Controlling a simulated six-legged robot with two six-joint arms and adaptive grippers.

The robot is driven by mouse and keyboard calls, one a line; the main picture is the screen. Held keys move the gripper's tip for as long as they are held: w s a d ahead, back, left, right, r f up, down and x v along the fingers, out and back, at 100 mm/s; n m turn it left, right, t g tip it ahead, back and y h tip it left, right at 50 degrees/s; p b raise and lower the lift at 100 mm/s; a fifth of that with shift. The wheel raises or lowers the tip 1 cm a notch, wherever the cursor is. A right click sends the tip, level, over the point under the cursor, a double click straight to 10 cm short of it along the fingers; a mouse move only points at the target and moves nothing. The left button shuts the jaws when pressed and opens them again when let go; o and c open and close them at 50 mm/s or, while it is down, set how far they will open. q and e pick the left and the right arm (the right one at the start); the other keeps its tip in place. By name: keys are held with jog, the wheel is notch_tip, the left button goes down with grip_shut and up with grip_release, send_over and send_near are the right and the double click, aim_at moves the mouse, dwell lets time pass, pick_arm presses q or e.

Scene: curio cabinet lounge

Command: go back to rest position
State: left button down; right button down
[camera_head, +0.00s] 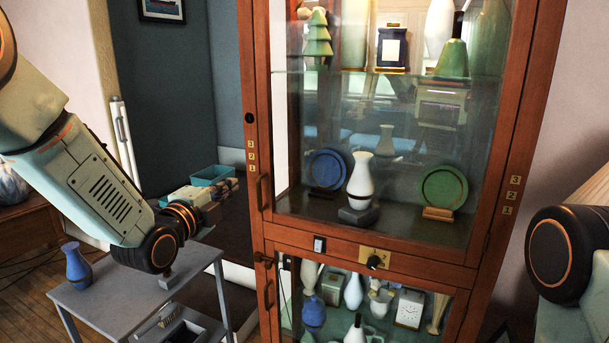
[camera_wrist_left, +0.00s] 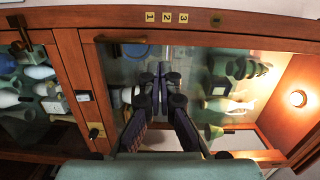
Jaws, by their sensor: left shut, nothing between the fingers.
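My left arm comes in from the left in the head view, and its left gripper (camera_head: 234,186) is in front of the left side of the cabinet frame. In the left wrist view the left gripper (camera_wrist_left: 160,85) has its fingers together with nothing between them, in front of the cabinet glass. Part of my right arm (camera_head: 562,255) shows at the right edge of the head view. The right gripper is out of view.
The wooden glass cabinet (camera_head: 522,120) holds a white vase (camera_head: 360,178), a blue plate (camera_head: 328,170) and a green plate (camera_head: 443,187). A grey side table (camera_head: 105,300) bearing a blue vase (camera_head: 77,266) stands below my left arm. Wooden floor shows at lower left.

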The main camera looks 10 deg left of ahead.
pick_arm(q)
jog(key=s+f+n+g+y+b, duration=0.1)
jog(key=s+f+n+g, duration=0.3)
jog(key=s+f+n, duration=0.65)
jog(key=s+f+n+g+y, duration=0.2)
jog(key=s+f+n+g, duration=0.35)
jog(key=f, duration=0.95)
jog(key=s+f+n+g, duration=0.1)
jog(key=s+f, duration=0.4)
jog(key=s, duration=0.5)
jog(key=s+f+n+g+b, duration=0.1)
jog(key=s+f+g, duration=0.3)
jog(key=s, duration=0.6)
jog(key=s+f+n+g, duration=0.2)
jog(key=s+f+g, duration=0.1)
jog(key=s+f, duration=0.5)
jog(key=s, duration=0.2)
jog(key=shift+s+d+y+b, duration=0.3)
jog(key=shift+d+y+b, duration=0.05)
jog(key=shift+y+b, duration=0.05)
